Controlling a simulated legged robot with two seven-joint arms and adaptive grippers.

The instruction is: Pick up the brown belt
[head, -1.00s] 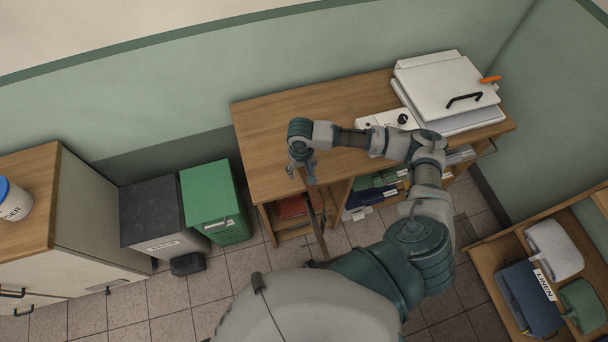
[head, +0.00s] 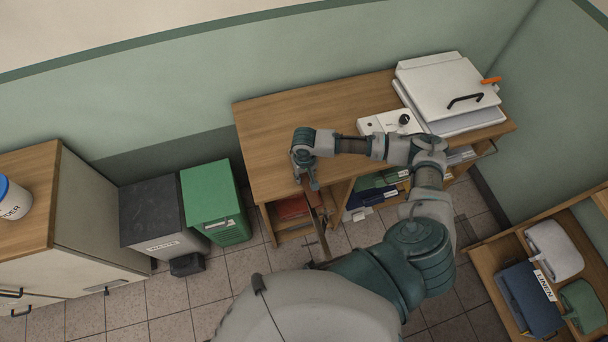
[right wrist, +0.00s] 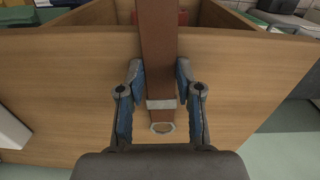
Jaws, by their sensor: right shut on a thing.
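The brown belt (right wrist: 158,50) is a long flat strap with a pale metal buckle at its near end in the right wrist view. It runs between the two blue-padded fingers of my right gripper (right wrist: 160,78), which is shut on it. In the head view my right gripper (head: 309,184) is at the front edge of the wooden desk (head: 275,125), and the belt (head: 320,230) hangs below it beside the open compartment. The belt's far end is hidden in the right wrist view. My left gripper is not in view.
Black and green bins (head: 210,195) stand left of the desk. A white lidded box (head: 445,90) and a white device with a black knob sit on the desk's right part. Shelves below hold colored folded items. A wooden rack (head: 490,275) stands at lower right.

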